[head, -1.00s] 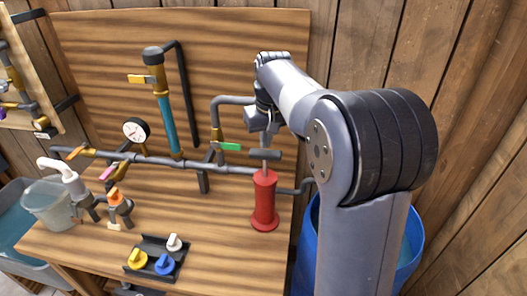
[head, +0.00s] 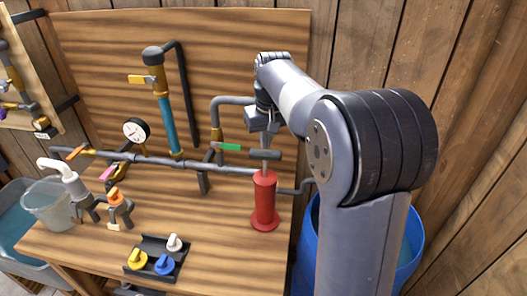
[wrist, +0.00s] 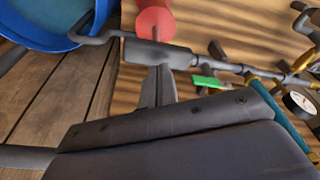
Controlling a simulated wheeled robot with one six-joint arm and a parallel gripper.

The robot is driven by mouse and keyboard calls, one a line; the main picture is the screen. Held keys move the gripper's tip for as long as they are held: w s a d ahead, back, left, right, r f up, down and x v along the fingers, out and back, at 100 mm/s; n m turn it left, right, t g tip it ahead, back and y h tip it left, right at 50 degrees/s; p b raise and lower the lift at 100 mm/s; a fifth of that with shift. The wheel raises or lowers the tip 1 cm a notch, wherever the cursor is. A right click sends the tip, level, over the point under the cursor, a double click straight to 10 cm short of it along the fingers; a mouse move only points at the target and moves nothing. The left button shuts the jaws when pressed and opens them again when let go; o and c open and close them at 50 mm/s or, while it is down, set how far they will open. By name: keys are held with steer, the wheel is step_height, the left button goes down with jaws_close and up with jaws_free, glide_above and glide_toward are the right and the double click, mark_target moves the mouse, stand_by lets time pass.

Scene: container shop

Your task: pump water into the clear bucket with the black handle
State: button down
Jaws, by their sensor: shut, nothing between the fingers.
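The red hand pump (head: 264,203) stands upright on the wooden bench, with a grey rod and a dark crossbar handle (head: 266,154) on top. My gripper (head: 262,136) points down at this handle from above. In the wrist view, its shut fingers (wrist: 158,82) end at the handle (wrist: 170,55), with nothing held between them; whether they touch it I cannot tell. The clear bucket (head: 46,207) is at the bench's left end, beneath a white spout (head: 60,168). I cannot make out its black handle or water level.
Grey pipes carry a gauge (head: 136,131), a green lever (head: 230,147), a pink lever (head: 106,172) and an orange lever (head: 76,152). A tray (head: 158,250) with yellow, blue and white knobs sits in front. A blue barrel (head: 307,250) stands right of the bench.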

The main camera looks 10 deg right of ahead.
mark_target(266, 154)
steer(key=shift+f, duration=0.1)
stand_by(0.3)
steer(key=shift+f+b, duration=1.9)
steer(key=shift+f, duration=1.1)
step_height(266, 154, up, 6)
steer(key=p, duration=0.5)
steer(key=shift+r+p, duration=0.1)
steer(key=shift+p, duration=0.25)
steer(key=shift+s+f+b, duration=0.1)
steer(key=shift+f+b, duration=1.95)
steer(key=shift+f, duration=1.1)
step_height(266, 154, up, 6)
steer(key=p, duration=0.5)
steer(key=shift+r, duration=0.1)
